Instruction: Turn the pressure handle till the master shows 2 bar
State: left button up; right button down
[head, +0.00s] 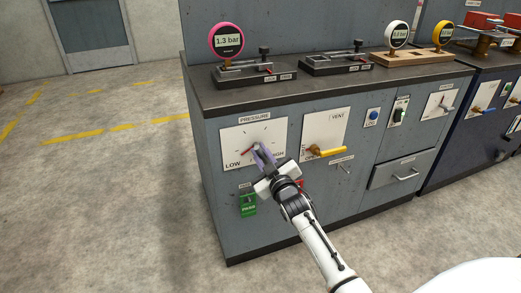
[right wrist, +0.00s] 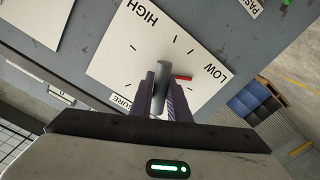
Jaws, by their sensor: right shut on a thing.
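The pressure handle is a grey bar (right wrist: 162,88) on a white dial plate (head: 240,136) marked LOW and HIGH. My right gripper (head: 262,157) is at the plate, and its two fingers are shut on the handle, one on each side, in the right wrist view (right wrist: 163,95). A red mark (right wrist: 184,78) sits beside the handle on the LOW side. The master gauge with the pink rim (head: 227,41) stands on the bench at the left and reads 1.3 bar. My left gripper is not in view.
The vent plate with a yellow handle (head: 327,152) is right of the pressure plate. A white gauge (head: 396,34) and a yellow gauge (head: 442,33) stand on a wooden stand (head: 412,58). Open floor lies to the left.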

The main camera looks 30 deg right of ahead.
jog(key=m+p, duration=0.1)
jog(key=m, duration=0.2)
jog(key=shift+d+m+p, duration=0.1)
jog(key=shift+m+p, duration=0.25)
jog(key=shift+m, duration=0.05)
jog(key=m+p, duration=0.1)
jog(key=m, duration=0.2)
jog(key=shift+s+f, duration=0.1)
jog(key=shift+f, duration=0.05)
jog(key=shift+f+m, duration=0.1)
jog(key=shift+m, duration=1)
jog(key=shift+p, duration=0.3)
jog(key=c, duration=1.7)
grip_release()
jog(key=shift+o, duration=0.2)
